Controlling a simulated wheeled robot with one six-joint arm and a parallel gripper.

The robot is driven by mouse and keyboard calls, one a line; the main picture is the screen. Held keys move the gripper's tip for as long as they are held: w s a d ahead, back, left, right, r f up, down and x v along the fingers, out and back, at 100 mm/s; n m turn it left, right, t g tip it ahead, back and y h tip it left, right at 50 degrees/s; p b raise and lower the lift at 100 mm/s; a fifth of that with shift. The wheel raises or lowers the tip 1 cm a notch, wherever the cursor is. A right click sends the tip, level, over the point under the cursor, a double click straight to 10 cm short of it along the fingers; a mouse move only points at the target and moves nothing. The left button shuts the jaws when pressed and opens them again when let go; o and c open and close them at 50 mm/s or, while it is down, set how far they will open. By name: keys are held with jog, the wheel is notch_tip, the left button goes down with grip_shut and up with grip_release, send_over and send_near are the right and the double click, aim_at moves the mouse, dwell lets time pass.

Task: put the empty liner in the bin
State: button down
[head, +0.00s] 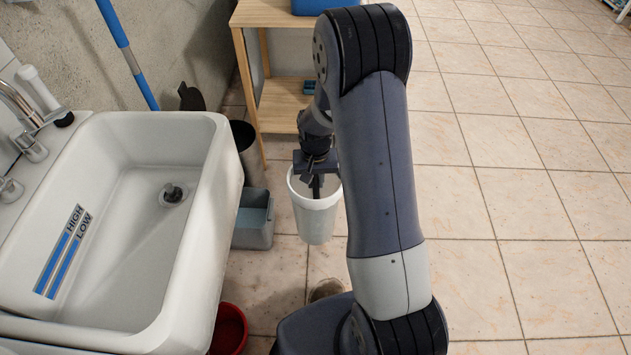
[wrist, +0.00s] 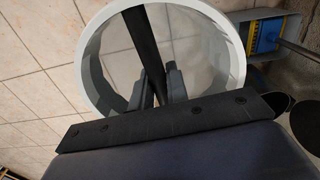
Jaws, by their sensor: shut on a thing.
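A white, round, open-topped liner (head: 317,222) hangs upright from my gripper (head: 316,182), beside the sink and above the tiled floor. In the wrist view, its pale rim (wrist: 235,50) forms a ring, and a dark bar crosses its mouth. My gripper's fingers (wrist: 155,88) are shut on that bar. I see nothing inside the liner. A dark, open, round bin (head: 246,150) stands on the floor between the sink and the wooden shelf, left of and beyond the liner. The sink partly hides it.
A grey box (head: 253,238) stands close left of the liner. A red bucket (head: 229,330) is below the sink's (head: 215,160) near corner. The wooden shelf (head: 275,15) stands behind my gripper. Open tiled floor (head: 520,200) lies to the right.

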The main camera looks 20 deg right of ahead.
notch_tip(320, 180, up, 11)
jog(key=p, duration=0.6)
jog(key=shift+f+p, duration=0.2)
jog(key=shift+p, duration=0.15)
jog(key=shift+f, duration=0.1)
